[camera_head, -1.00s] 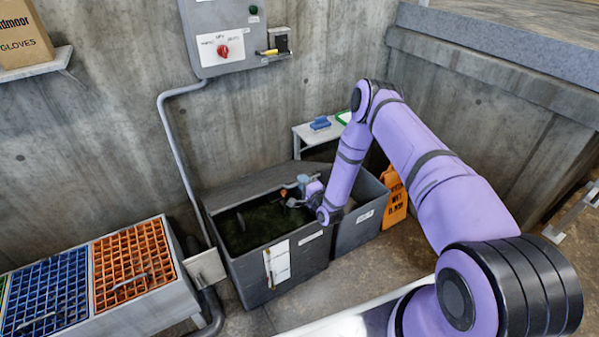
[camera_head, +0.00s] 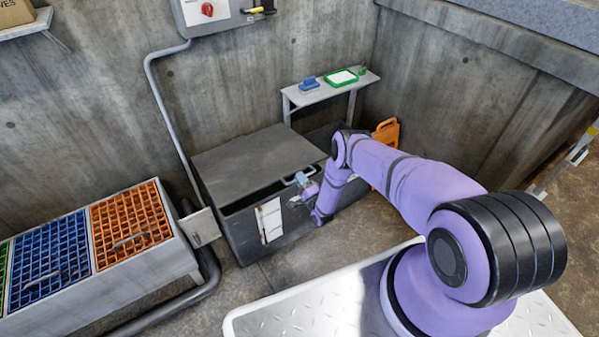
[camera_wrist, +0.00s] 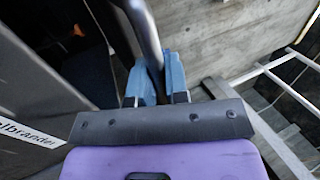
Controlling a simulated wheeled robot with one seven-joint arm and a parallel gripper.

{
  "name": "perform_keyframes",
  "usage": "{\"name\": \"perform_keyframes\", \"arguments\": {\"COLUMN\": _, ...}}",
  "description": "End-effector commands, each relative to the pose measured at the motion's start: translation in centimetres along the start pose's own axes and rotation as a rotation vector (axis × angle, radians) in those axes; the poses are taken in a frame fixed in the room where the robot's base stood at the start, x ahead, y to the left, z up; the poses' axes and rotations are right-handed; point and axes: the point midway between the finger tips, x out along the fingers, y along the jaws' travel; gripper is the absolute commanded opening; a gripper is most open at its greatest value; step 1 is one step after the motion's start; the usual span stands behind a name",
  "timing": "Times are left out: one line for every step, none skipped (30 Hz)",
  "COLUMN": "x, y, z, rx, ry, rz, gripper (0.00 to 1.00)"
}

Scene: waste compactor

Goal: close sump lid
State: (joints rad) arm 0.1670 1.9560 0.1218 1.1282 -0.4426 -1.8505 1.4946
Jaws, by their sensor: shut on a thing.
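The grey sump lid (camera_head: 250,158) lies nearly flat over the dark sump tank (camera_head: 243,238). A dark gap shows between its front edge and the tank rim, so it is still slightly raised. The lid's bar handle (camera_head: 288,180) is at its front right. My gripper (camera_head: 303,182) is at that handle, low over the tank's front right. In the wrist view, the blue fingers of my gripper (camera_wrist: 155,82) are shut on the grey handle bar (camera_wrist: 146,35). The inside of the tank is mostly hidden by the lid.
A white label (camera_head: 269,220) is on the tank's front. A small table (camera_head: 330,88) with a blue item and green tray stands behind. An orange sign (camera_head: 387,133) is at right. Coloured grates (camera_head: 130,220) and a pipe (camera_head: 165,110) are at left. Floor in front is clear.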

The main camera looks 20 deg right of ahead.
Motion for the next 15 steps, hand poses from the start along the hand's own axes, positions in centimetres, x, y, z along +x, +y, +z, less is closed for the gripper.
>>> {"name": "perform_keyframes", "arguments": {"x": -0.1, "y": 0.5, "z": 0.0, "rx": 0.000, "ry": -0.001, "rz": -0.012, "gripper": 0.00}}
{"name": "perform_keyframes", "arguments": {"x": -0.3, "y": 0.7, "z": 0.0, "rx": 0.000, "ry": -0.001, "rz": -0.018, "gripper": 0.00}}
{"name": "perform_keyframes", "arguments": {"x": -0.4, "y": 1.0, "z": 0.0, "rx": 0.000, "ry": 0.000, "rz": -0.026, "gripper": 0.00}}
{"name": "perform_keyframes", "arguments": {"x": -0.5, "y": 1.2, "z": 0.0, "rx": 0.000, "ry": 0.000, "rz": -0.031, "gripper": 0.00}}
{"name": "perform_keyframes", "arguments": {"x": -0.6, "y": 1.4, "z": 0.0, "rx": 0.000, "ry": -0.001, "rz": -0.035, "gripper": 0.00}}
{"name": "perform_keyframes", "arguments": {"x": -0.7, "y": 1.6, "z": 0.0, "rx": 0.000, "ry": -0.001, "rz": -0.040, "gripper": 0.00}}
{"name": "perform_keyframes", "arguments": {"x": -0.8, "y": 1.7, "z": 0.0, "rx": 0.000, "ry": -0.001, "rz": -0.045, "gripper": 0.00}}
{"name": "perform_keyframes", "arguments": {"x": -0.8, "y": 1.9, "z": 0.0, "rx": 0.000, "ry": -0.001, "rz": -0.048, "gripper": 0.00}}
{"name": "perform_keyframes", "arguments": {"x": -0.9, "y": 2.0, "z": 0.0, "rx": 0.000, "ry": -0.001, "rz": -0.051, "gripper": 0.00}}
{"name": "perform_keyframes", "arguments": {"x": -1.0, "y": 2.1, "z": 0.0, "rx": 0.000, "ry": -0.001, "rz": -0.054, "gripper": 0.00}}
{"name": "perform_keyframes", "arguments": {"x": -1.0, "y": 2.2, "z": 0.0, "rx": 0.000, "ry": -0.001, "rz": -0.056, "gripper": 0.00}}
{"name": "perform_keyframes", "arguments": {"x": -1.0, "y": 2.3, "z": -0.1, "rx": 0.000, "ry": -0.001, "rz": -0.059, "gripper": 0.00}}
{"name": "perform_keyframes", "arguments": {"x": -1.0, "y": 2.3, "z": -0.1, "rx": 0.001, "ry": -0.001, "rz": -0.060, "gripper": 0.00}}
{"name": "perform_keyframes", "arguments": {"x": -1.0, "y": 2.4, "z": -0.1, "rx": 0.001, "ry": -0.001, "rz": -0.061, "gripper": 0.00}}
{"name": "perform_keyframes", "arguments": {"x": -1.0, "y": 2.4, "z": -0.1, "rx": 0.001, "ry": 0.000, "rz": -0.062, "gripper": 0.00}}
